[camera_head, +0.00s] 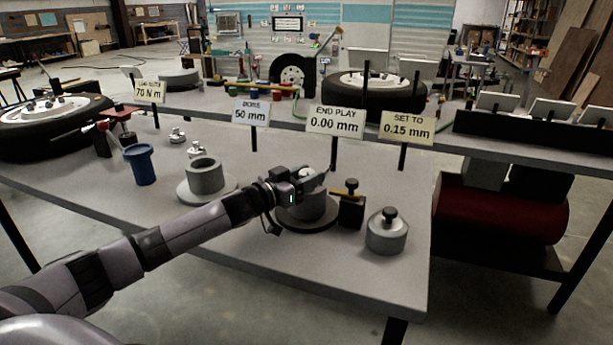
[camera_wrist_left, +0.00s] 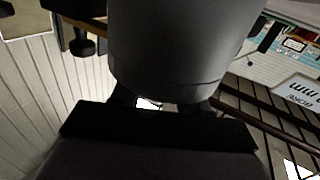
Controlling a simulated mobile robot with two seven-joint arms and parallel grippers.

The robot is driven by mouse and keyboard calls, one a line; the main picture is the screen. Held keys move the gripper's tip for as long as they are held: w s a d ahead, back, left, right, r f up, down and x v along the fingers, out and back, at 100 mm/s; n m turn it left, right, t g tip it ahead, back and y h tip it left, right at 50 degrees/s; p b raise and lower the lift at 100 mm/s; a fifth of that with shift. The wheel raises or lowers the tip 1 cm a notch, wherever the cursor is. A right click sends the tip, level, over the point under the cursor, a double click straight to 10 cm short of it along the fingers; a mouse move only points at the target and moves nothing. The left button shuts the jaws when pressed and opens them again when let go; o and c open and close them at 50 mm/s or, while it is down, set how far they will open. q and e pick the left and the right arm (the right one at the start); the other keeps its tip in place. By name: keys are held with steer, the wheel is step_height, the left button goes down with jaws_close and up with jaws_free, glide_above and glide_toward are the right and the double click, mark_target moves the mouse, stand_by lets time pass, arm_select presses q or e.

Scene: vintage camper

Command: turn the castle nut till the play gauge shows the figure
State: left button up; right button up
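The END PLAY sign (camera_head: 335,121) reads 0.00 mm and the SET TO sign (camera_head: 407,128) reads 0.15 mm. My left gripper (camera_head: 312,181) is over the top of a grey hub (camera_head: 306,209) on a dark round base. In the left wrist view the hub (camera_wrist_left: 180,45) fills the upper middle, upside down, close against my dark gripper body (camera_wrist_left: 155,128). The castle nut cannot be made out; the gripper covers the hub's top. The fingers are mostly hidden, so their grip cannot be told. My right gripper is in neither view.
A black block with a brass-coloured bar (camera_head: 351,207) stands close right of the hub. A grey knobbed pot (camera_head: 386,232) is near the bench's right edge. A grey ring (camera_head: 205,177) and blue cup (camera_head: 140,165) stand left. The bench front (camera_head: 345,268) is clear.

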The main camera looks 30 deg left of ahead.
arm_select(q)
steer(key=shift+f+n+y, duration=0.1)
steer(key=shift+n+y, duration=0.2)
steer(key=shift+y, duration=0.1)
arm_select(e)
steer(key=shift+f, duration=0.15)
